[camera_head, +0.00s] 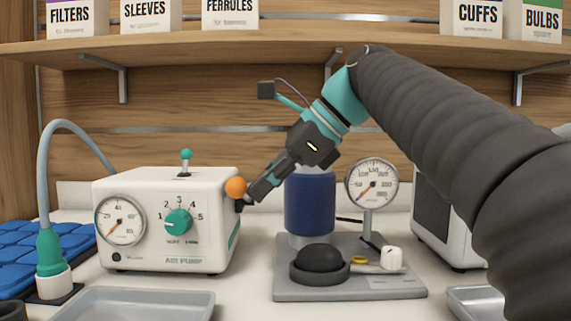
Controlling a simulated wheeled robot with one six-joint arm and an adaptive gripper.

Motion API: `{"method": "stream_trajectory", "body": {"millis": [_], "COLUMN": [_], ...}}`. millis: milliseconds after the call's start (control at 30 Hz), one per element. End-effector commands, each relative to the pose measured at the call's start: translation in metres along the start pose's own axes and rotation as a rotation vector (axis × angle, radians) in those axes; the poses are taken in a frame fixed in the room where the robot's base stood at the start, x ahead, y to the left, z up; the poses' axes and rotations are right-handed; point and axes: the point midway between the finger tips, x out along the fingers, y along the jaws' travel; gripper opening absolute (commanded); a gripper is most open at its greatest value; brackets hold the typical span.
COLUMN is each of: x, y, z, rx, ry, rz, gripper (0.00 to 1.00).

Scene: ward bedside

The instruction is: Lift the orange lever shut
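The orange lever's round knob (236,187) shows at the right side of the white air pump (168,245). Any arm of the lever below or behind the knob is hard to make out. My gripper (248,200) reaches down and left from the upper right. Its dark fingertips are right beside the knob, at its lower right. I cannot tell whether they touch it, or whether the fingers are open or shut.
A blue cylinder (310,203), a pressure gauge (372,184) and a black dome (320,259) stand on a grey base (350,290) to the right. Trays (140,305) lie in front. A shelf (200,48) with labelled boxes hangs above. A hose connector (50,255) stands left.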

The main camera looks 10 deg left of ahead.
Motion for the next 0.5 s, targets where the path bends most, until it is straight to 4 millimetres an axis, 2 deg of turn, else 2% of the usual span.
{"method": "stream_trajectory", "body": {"millis": [33,200,500], "x": [-0.012,-0.036,-0.065], "y": [-0.002,-0.011,-0.022], "z": [0.005,0.001,-0.001], "rx": [-0.009,-0.005,-0.007], "ry": [-0.008,-0.004,-0.002], "rz": [-0.012,-0.005,0.006], "gripper": [0.00,0.00,0.00]}}
